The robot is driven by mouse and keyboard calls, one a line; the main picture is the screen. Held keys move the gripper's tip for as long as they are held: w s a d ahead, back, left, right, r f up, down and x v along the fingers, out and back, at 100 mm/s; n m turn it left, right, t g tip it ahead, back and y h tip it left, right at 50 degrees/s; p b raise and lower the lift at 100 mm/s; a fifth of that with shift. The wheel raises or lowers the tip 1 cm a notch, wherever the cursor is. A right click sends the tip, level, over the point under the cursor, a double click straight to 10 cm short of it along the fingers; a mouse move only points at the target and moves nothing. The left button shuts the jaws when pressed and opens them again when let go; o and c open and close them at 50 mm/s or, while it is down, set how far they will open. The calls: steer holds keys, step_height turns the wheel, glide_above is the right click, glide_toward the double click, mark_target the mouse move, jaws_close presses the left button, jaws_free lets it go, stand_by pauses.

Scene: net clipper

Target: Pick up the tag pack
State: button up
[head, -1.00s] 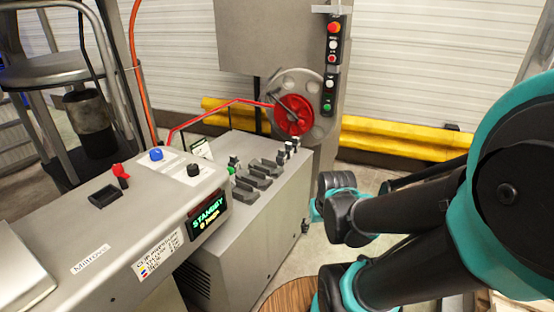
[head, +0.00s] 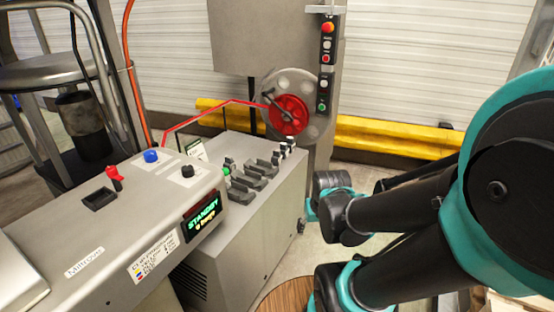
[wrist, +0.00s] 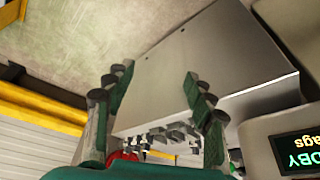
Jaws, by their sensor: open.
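I cannot pick out the tag pack for certain in either view. A small white card with dark print (head: 196,148) stands at the back edge of the grey machine in the head view, but I cannot tell if it is the pack. My gripper (wrist: 155,90) shows in the wrist view with its two dark green fingers wide apart and nothing between them. The side of a grey metal cabinet (wrist: 215,60) lies beyond the fingers. In the head view my arm fills the right side, and I cannot make out the fingers there.
The clipper machine has a green STANDBY display (head: 203,213), a red lever (head: 114,178) and a blue knob (head: 151,156). Grey levers (head: 255,175) line the cabinet top. A red reel (head: 288,115) hangs behind. A yellow barrier (head: 385,137) runs along the wall. A round wooden top (head: 285,297) is below.

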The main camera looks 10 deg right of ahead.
steer(key=shift+o, duration=0.5)
step_height(320, 180, up, 10)
steer(key=m+h, duration=0.3)
steer(key=m, duration=0.4)
glide_above(277, 150)
steer(key=s+a, duration=0.4)
steer(key=s, duration=0.1)
steer(key=x, duration=1.1)
steer(key=shift+s+a+f, duration=0.25)
steer(key=shift+s+f, duration=0.05)
steer(key=shift+f, duration=0.05)
steer(key=shift+x, duration=2.7)
steer(key=shift+d+r, duration=0.1)
steer(key=shift+d, duration=0.05)
steer(key=c, duration=1.3)
steer(key=shift+o, duration=0.2)
steer(key=shift+r, duration=0.1)
